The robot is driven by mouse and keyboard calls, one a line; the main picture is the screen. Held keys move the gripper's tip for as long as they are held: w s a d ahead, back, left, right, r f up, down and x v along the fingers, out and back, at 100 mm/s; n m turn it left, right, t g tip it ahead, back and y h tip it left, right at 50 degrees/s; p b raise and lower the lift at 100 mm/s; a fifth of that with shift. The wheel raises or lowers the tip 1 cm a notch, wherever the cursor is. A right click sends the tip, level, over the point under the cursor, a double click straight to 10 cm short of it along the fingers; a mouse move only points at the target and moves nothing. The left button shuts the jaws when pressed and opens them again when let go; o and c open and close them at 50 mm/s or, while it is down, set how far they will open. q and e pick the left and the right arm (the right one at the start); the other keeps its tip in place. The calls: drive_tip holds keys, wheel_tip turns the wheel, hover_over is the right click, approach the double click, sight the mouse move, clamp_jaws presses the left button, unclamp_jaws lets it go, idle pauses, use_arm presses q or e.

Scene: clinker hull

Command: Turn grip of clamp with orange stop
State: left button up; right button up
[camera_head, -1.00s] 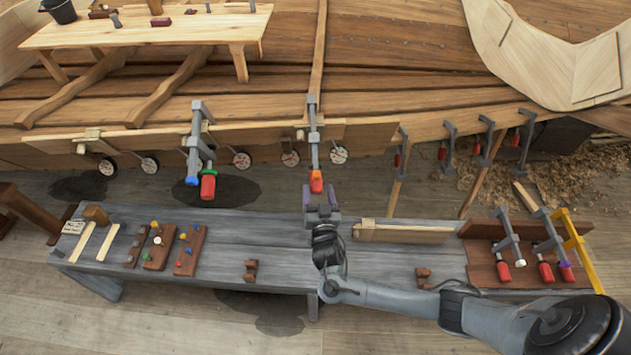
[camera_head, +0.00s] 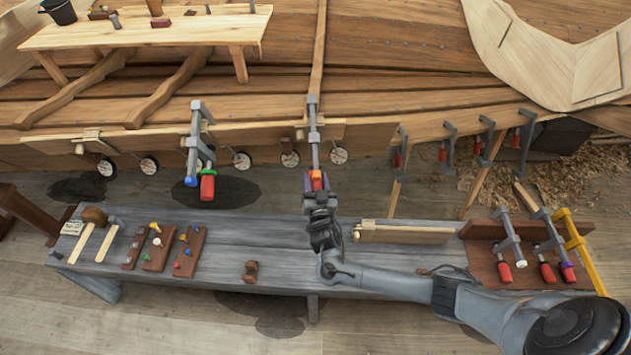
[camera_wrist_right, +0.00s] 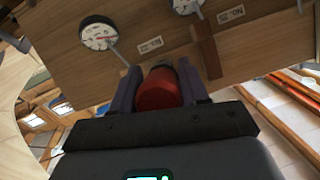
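The clamp with the orange stop (camera_head: 314,135) hangs upright on the plank edge at the middle of the hull in the head view. Its orange stop (camera_head: 317,174) shows just above the fingers of my right gripper (camera_head: 317,184). Its red grip (camera_wrist_right: 160,90) lies between the two dark fingers in the right wrist view (camera_wrist_right: 160,88). The fingers sit close against both sides of the grip, so the gripper looks shut on it. The grip's lower part is mostly hidden in the head view. My left gripper is not in view.
Another clamp (camera_head: 194,145) with a green-collared red grip hangs to the left. Round dials (camera_head: 339,155) line the plank; two show in the wrist view. Several clamps hang to the right. The grey bench (camera_head: 225,265) below holds tools, a board and a clamp rack.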

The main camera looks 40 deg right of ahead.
drive_tip(key=shift+c, duration=1.2)
drive_tip(key=shift+f, duration=0.1)
drive_tip(key=shift+m+t+y+b, duration=0.5)
drive_tip(key=shift+m+b, duration=0.15)
drive_tip(key=shift+m, duration=0.05)
drive_tip(key=shift+a+m+t+y+b, duration=0.1)
drive_tip(key=shift+m+t+y+b, duration=0.6)
drive_tip(key=shift+m+b, duration=0.25)
drive_tip(key=m+t+y+b, duration=0.1)
drive_tip(key=m+t+b, duration=0.1)
drive_tip(key=m, duration=0.1)
drive_tip(key=shift+w+m+b, duration=0.1)
drive_tip(key=shift+m+b, duration=0.2)
drive_tip(key=shift+m, duration=0.05)
drive_tip(key=shift+a+r+m+t+y+b, duration=0.1)
drive_tip(key=shift+r+m+t+y+b, duration=0.2)
drive_tip(key=shift+m+t+y+b, duration=0.7)
drive_tip(key=shift+m+h, duration=0.4)
